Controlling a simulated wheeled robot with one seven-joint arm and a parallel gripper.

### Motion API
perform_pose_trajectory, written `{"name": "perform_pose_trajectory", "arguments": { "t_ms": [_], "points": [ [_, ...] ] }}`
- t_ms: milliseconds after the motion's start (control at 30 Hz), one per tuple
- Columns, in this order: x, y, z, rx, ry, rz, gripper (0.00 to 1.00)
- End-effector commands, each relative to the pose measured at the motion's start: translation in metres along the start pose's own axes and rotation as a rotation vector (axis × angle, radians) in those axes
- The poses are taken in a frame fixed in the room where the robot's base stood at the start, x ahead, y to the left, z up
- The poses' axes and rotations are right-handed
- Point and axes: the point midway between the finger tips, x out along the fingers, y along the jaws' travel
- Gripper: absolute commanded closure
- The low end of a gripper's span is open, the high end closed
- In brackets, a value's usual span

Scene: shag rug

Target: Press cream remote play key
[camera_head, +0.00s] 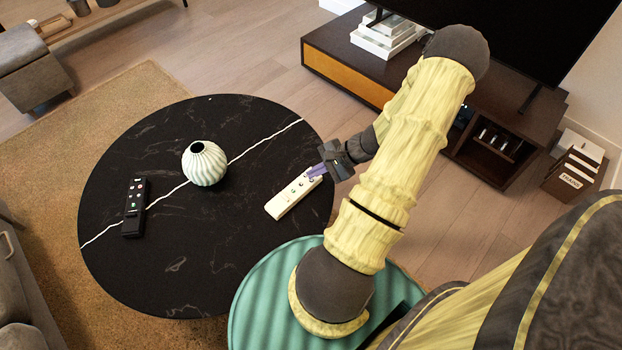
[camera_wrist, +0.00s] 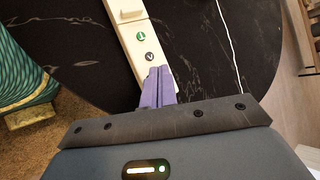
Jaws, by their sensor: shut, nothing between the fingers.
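The cream remote (camera_head: 292,198) lies on the round black marble table (camera_head: 150,265), near its right side. In the wrist view the cream remote (camera_wrist: 142,47) shows a raised cream key, a green round key (camera_wrist: 141,37) and a dark blue-grey round key (camera_wrist: 149,57) with a light mark. My gripper (camera_head: 313,173) is over the remote's far right end. Its purple fingers are together and empty; in the wrist view the fingertips (camera_wrist: 160,71) are just below the blue-grey key. I cannot tell whether they touch the remote. The fingers hide the near end of the remote.
A black remote (camera_head: 134,207) lies at the table's left, and a pale ribbed vase (camera_head: 204,163) stands near the middle. A green ribbed round piece (camera_head: 262,290) is at the table's front. A dark TV stand (camera_head: 345,62) is behind my arm.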

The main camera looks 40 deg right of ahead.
Motion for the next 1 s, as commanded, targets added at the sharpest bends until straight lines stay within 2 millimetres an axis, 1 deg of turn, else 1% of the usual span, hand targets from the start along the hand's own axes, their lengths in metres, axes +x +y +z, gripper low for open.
{"name": "perform_pose_trajectory", "arguments": {
  "t_ms": [233, 1000],
  "points": [
    [0.0066, 0.0047, -0.0048, 0.000, 0.000, 0.000, 1.00],
    [0.0091, 0.0066, -0.0067, 0.000, 0.000, 0.000, 1.00]
  ]
}}
